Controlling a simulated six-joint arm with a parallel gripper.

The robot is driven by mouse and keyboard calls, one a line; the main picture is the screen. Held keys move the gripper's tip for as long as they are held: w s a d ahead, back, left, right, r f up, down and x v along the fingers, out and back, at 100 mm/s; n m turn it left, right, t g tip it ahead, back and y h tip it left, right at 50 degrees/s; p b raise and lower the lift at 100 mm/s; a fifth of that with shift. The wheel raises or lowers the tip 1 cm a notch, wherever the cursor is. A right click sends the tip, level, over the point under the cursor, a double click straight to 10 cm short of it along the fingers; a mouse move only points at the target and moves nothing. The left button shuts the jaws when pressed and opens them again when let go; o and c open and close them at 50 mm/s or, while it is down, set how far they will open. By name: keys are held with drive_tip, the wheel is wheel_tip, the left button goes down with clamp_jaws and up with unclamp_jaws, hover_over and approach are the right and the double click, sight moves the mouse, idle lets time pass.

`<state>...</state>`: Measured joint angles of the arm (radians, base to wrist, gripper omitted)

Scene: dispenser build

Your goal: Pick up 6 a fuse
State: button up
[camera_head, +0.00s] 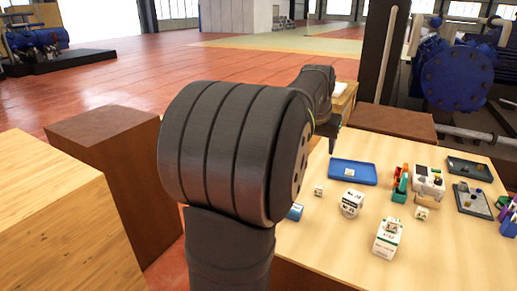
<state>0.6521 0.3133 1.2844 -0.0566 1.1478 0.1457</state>
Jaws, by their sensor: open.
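My gripper (330,138) shows only in part as a dark shape beyond my arm, over the far left side of the wooden table (320,245). It is open, and nothing shows in it. No fuse can be made out for sure. Small parts on the table are too small to name, such as a little pale cube (318,190) and another small white-and-green block (421,213). My large dark arm link hides the left part of the table.
White printed boxes (387,239) and (351,203) stand mid-table. A blue tray (340,173) lies behind them. A white device (429,182), green-and-orange parts (400,185) and dark trays (480,201) and (470,168) are at right. The front middle is clear.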

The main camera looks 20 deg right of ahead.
drive_tip(key=y, duration=0.1)
approach(319, 187)
drive_tip(key=shift+n+g, duration=0.3)
drive_tip(key=x, duration=0.4)
drive_tip(key=shift+x, duration=3.05)
drive_tip(key=shift+w+r, duration=0.1)
drive_tip(key=shift+w, duration=0.1)
drive_tip(key=c, duration=1)
